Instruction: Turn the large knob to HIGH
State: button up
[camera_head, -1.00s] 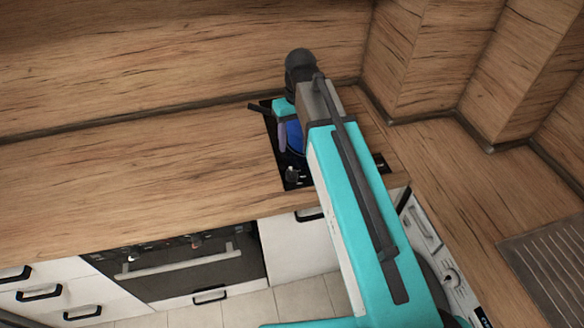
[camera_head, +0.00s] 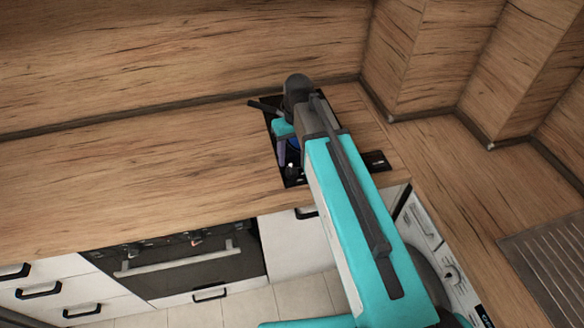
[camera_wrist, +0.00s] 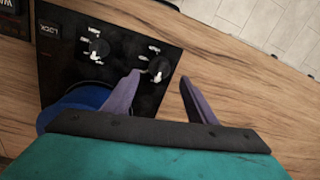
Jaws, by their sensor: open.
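A black control panel (camera_wrist: 115,45) is set in the wood counter, and it also shows in the head view (camera_head: 295,182), partly behind my arm. In the wrist view it bears two dark knobs with pale pointers, one further left (camera_wrist: 98,48) and one further right (camera_wrist: 158,67). Their sizes look close, so I cannot tell for sure which is the large one. The printed settings around them are too small to read. My gripper (camera_wrist: 160,79) is open, its purple fingertips on either side of the right knob, just short of it. I see no clear contact.
A blue round thing (camera_wrist: 75,105) lies beside the panel's knobs, partly hidden by my gripper. The wood splashback (camera_head: 180,60) stands behind. The counter left of the panel (camera_head: 150,165) is clear. An oven (camera_head: 180,268) is below.

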aim_at(292, 168)
jog(key=shift+a+f+b, duration=0.15)
jog(key=shift+f+b, duration=1.55)
jog(key=shift+f, duration=1.25)
jog(key=c, duration=1.1)
